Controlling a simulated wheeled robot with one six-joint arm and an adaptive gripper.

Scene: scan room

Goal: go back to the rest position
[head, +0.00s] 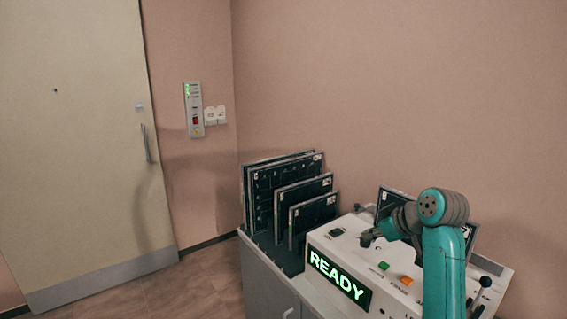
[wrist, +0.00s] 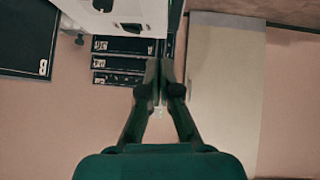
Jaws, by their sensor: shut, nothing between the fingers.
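My gripper (wrist: 161,85) shows in the wrist view with its two dark fingers together and nothing between them. In the head view my teal arm rises at the right, in front of the white console (head: 338,264), and bends left over its top. The fingers are too small and dark there to make out clearly. The console has a lit green READY display (head: 339,277), a green button (head: 382,266) and an orange button (head: 406,281).
Several dark panels (head: 312,214) stand upright in a rack left of the console. Another dark panel (head: 391,201) stands behind my arm. A closed door (head: 75,130) and a wall control box (head: 194,110) are at the left. The floor (head: 185,290) before the door is clear.

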